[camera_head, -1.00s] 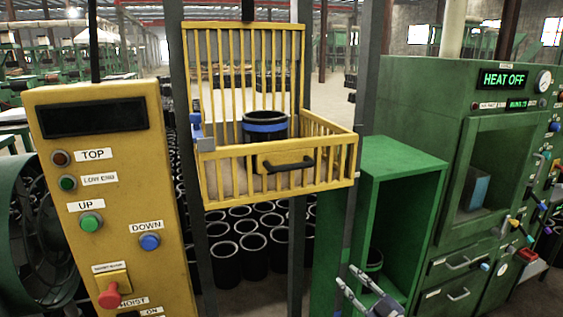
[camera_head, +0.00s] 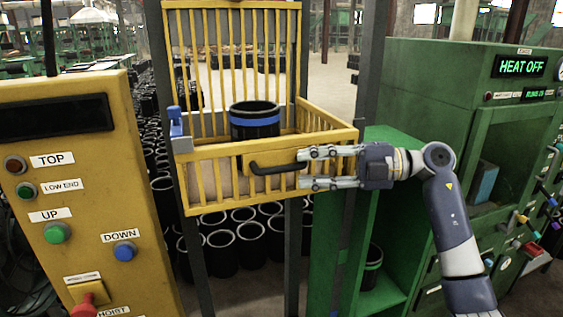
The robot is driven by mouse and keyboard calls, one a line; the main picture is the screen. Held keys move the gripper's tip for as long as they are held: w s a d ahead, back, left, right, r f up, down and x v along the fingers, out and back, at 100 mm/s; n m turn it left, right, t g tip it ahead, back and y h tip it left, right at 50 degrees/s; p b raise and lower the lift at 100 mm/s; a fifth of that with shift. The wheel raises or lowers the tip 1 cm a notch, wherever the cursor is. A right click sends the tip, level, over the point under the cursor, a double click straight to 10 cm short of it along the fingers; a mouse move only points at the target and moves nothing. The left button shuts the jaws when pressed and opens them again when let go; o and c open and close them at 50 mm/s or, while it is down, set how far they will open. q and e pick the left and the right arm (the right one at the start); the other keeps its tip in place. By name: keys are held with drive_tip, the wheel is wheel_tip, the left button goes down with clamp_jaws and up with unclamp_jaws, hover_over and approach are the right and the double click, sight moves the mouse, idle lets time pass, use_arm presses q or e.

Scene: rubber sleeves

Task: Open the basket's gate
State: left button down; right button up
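The yellow basket (camera_head: 204,180) hangs between dark uprights in the middle of the view. Its low front gate (camera_head: 225,165) is closed and carries a black bar handle (camera_head: 272,170). My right gripper (camera_head: 300,168) comes in from the right, its two fingers spread one above the other. The fingertips are at the right end of the handle, overlapping it in view; whether they touch it I cannot tell. A black sleeve with a blue band (camera_head: 254,122) stands upright in the basket. A blue piece (camera_head: 177,125) sits at the basket's left front corner. My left gripper is out of view.
A yellow control panel (camera_head: 85,190) with buttons stands at the left. A green open cabinet (camera_head: 385,290) and a green machine reading HEAT OFF (camera_head: 425,85) stand at the right. Several black sleeves (camera_head: 222,250) stand on the floor behind and below the basket.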

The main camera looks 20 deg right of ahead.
sight(291, 167)
drive_tip(key=p+x, duration=0.1)
drive_tip(key=x, duration=0.3)
drive_tip(key=shift+w+a+r, duration=0.1)
drive_tip(key=shift+w+a, duration=0.1)
drive_tip(key=shift+a, duration=0.1)
drive_tip(key=shift+w+a+f+p, duration=0.2)
drive_tip(key=shift+a+p, duration=0.2)
drive_tip(key=shift+a, duration=0.25)
clamp_jaws()
